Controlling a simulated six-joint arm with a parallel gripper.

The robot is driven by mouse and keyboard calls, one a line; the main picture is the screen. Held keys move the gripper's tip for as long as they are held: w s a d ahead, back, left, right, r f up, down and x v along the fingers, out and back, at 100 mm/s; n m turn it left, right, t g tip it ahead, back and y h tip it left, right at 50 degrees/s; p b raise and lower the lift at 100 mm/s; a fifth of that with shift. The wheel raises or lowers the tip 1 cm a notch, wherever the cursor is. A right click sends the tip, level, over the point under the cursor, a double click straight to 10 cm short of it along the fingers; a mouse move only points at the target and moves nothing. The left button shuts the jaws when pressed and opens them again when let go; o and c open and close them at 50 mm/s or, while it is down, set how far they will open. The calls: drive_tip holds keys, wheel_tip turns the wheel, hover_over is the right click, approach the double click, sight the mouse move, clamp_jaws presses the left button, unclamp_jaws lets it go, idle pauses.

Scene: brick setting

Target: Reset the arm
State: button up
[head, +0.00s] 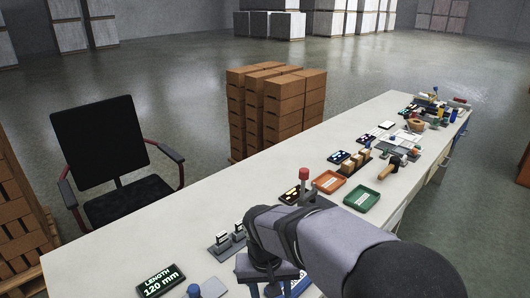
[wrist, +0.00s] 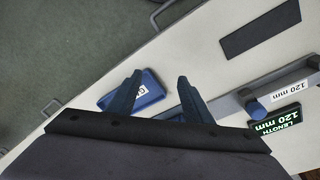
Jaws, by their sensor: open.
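My gripper (wrist: 158,98) is in the wrist view with its two dark fingers spread apart and nothing between them that it holds. Below and behind the left finger, a blue tray (wrist: 150,90) with a white label lies on the table. In the head view my arm reaches over the near part of the white table (head: 110,245). The gripper's fingertips are hidden there behind the arm.
A display (head: 161,281) reading "LENGTH 120 mm" stands at the table's near end. An orange tray (head: 328,182) and a green tray (head: 361,199) lie beyond my arm. A black chair (head: 100,142) and stacked brown boxes (head: 295,105) stand beside the table.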

drive_tip(key=s+d+f+y, duration=0.1)
drive_tip(key=s+d+f, duration=0.3)
drive_tip(key=s+d, duration=0.95)
wheel_tip(320, 180, up, 14)
drive_tip(key=w+p, duration=0.1)
drive_tip(key=p, duration=1.2)
drive_tip(key=shift+d+f+g+p, duration=0.15)
drive_tip(key=shift+f+g+p, duration=0.15)
drive_tip(key=shift+g, duration=0.1)
idle(0.7)
wheel_tip(320, 180, down, 19)
drive_tip(key=b, duration=1.9)
drive_tip(key=shift+f, duration=0.15)
